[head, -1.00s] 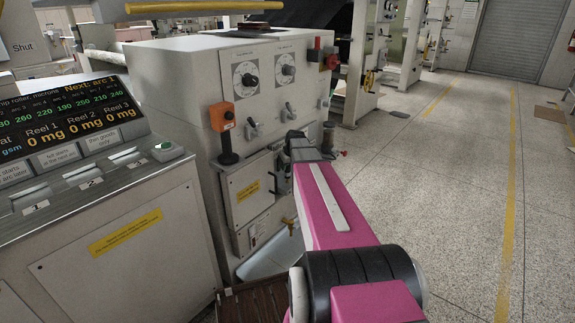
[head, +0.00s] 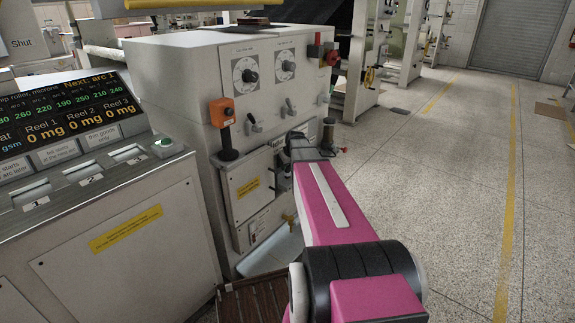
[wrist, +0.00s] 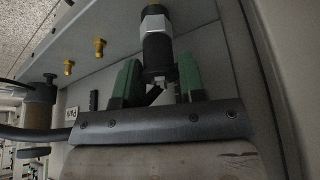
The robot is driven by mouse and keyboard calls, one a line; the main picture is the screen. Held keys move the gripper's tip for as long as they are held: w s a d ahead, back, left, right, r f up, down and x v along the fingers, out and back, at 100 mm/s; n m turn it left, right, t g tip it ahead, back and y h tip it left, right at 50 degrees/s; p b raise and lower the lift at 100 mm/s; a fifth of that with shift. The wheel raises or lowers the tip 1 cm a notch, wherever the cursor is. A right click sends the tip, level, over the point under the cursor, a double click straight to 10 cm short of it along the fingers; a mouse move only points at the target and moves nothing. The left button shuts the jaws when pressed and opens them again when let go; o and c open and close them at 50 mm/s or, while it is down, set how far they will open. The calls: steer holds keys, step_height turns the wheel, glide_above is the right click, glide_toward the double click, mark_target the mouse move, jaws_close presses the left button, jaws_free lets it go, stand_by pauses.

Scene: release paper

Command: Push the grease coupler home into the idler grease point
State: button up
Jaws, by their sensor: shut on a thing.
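In the wrist view my gripper (wrist: 158,82) has two green fingers, one on each side of the lower end of the grease coupler. The coupler (wrist: 157,48) is a black cylinder with a silver collar, pointing away from the gripper. A brass-coloured piece (wrist: 154,4) shows at its far end, cut by the picture edge. I cannot tell how far the coupler sits over it. Two brass grease points (wrist: 99,47) (wrist: 69,67) stand bare on the grey panel to the left.
The grey machine cabinet (head: 185,80) carries dials, levers and an orange box (head: 222,112). A brown cylinder (wrist: 38,105) and a dark hose or bar lie left of the gripper in the wrist view.

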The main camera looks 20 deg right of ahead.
steer(key=shift+f, duration=0.4)
steer(key=o, duration=1.2)
steer(key=shift+c, duration=0.2)
steer(key=a+v, duration=0.1)
steer(key=v, duration=0.9)
steer(key=shift+s+d+r, duration=0.2)
steer(key=shift+d+r, duration=0.2)
steer(key=shift+d, duration=0.1)
